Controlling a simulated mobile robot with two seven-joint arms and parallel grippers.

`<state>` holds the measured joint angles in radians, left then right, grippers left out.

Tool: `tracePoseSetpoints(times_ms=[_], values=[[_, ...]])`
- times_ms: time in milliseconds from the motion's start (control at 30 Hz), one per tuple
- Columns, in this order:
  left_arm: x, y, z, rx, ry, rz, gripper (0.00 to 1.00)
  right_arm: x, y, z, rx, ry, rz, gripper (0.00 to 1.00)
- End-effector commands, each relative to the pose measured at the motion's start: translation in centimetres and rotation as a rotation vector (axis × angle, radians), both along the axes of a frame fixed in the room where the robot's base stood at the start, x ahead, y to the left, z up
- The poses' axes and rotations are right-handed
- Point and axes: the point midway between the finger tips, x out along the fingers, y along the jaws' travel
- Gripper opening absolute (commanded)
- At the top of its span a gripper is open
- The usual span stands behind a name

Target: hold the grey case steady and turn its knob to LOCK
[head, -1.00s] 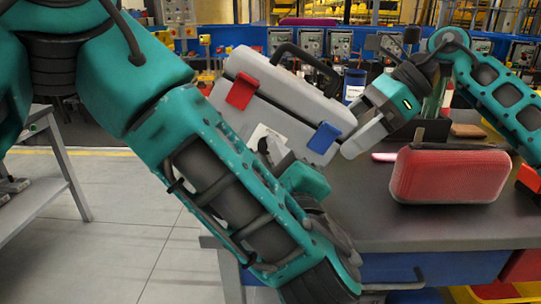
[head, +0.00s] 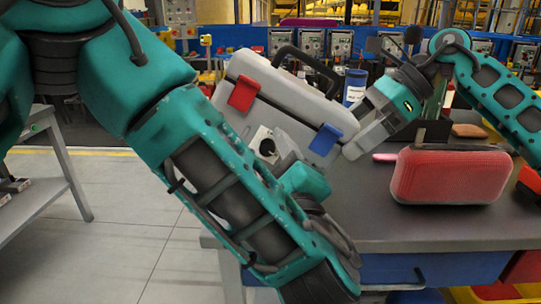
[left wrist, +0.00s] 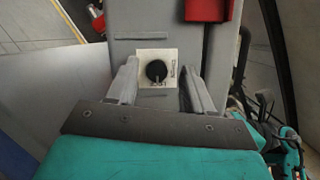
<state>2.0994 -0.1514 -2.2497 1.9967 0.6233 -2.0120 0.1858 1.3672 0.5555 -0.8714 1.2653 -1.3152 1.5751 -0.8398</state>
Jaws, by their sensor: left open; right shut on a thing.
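The grey case (head: 300,88), with a black handle, a red latch and a blue latch, is tilted at the table's left side. My right gripper (head: 355,142) is shut on its right end. The black knob (head: 267,147) sits on a white plate on the case's near side. In the left wrist view the knob (left wrist: 156,71) shows between the fingers of my left gripper (left wrist: 158,80), which is open and apart from it on both sides. In the head view my left gripper (head: 283,152) is just right of the knob. The plate's lettering is too small to read surely.
A red textured case (head: 450,176) stands on the grey table (head: 375,222). A pink item (head: 385,157) and a brown item (head: 468,130) lie behind it. A blue cylinder (head: 355,82) stands behind the grey case. Open floor (head: 110,215) is at left.

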Motion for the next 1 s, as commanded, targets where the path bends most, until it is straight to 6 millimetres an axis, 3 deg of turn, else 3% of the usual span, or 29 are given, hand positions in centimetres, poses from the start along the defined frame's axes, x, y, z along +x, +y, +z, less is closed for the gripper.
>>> tracePoseSetpoints(times_ms=[233,600,800,1000], values=[[0.0,0.0,1.7,-0.003,0.000,0.000,0.51,0.0,0.2,0.5,0.011,-0.006,0.001,0.10],[0.0,0.0,8.8,-0.007,-0.010,-0.001,0.51,-0.1,0.1,0.0,0.000,-0.001,0.004,0.10],[0.1,0.0,10.2,-0.005,-0.009,0.002,0.51,-0.1,0.1,0.1,0.002,-0.004,0.005,0.10],[0.1,0.2,10.5,-0.006,-0.013,0.007,0.51,-0.1,0.0,-0.1,-0.003,-0.001,0.006,0.07]])
